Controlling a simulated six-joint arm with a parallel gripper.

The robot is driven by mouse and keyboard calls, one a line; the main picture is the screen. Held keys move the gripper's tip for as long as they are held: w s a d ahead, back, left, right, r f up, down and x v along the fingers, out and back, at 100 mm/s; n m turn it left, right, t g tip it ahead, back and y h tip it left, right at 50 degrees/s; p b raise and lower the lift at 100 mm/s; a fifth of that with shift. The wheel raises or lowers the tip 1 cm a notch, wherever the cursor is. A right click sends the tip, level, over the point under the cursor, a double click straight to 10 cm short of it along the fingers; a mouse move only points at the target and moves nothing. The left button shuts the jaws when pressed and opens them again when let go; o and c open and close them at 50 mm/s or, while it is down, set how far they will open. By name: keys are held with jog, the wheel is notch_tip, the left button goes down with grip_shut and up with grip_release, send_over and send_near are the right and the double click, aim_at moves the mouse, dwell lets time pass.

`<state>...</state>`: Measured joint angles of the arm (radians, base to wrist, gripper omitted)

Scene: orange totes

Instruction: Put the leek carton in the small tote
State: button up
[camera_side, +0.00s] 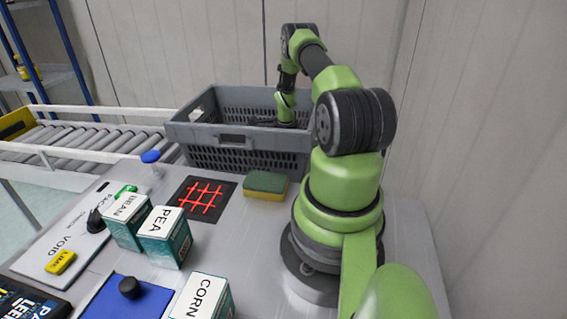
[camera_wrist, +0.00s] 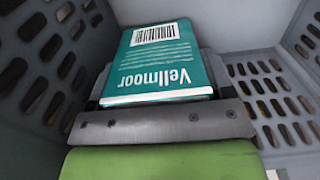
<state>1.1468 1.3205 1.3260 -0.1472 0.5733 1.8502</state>
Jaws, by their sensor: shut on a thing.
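A teal carton (camera_wrist: 155,62) with a white barcode label and the word Vellmoor shows in the wrist view. My gripper (camera_side: 263,122) is shut on it, with a finger at each side. Its product name does not show, so I cannot read whether it says leek. My gripper is down inside the grey slatted tote (camera_side: 238,140), whose walls also show on both sides in the wrist view (camera_wrist: 40,55). The tote's front wall hides the carton in the side view. I cannot tell whether the carton touches the tote floor.
Cartons marked BEAN (camera_side: 124,222), PEA (camera_side: 166,240) and CORN (camera_side: 203,298) stand on the table. A sponge (camera_side: 265,185), a black pad with a red grid (camera_side: 199,199) and a blue plate with a black knob (camera_side: 128,300) lie nearby. A roller conveyor (camera_side: 85,143) runs left of the tote.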

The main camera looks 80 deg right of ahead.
jog(key=shift+f, duration=1.65)
jog(key=shift+f, duration=0.1)
jog(key=o, duration=0.8)
notch_tip(320, 180, up, 12)
jog(key=shift+r, duration=0.15)
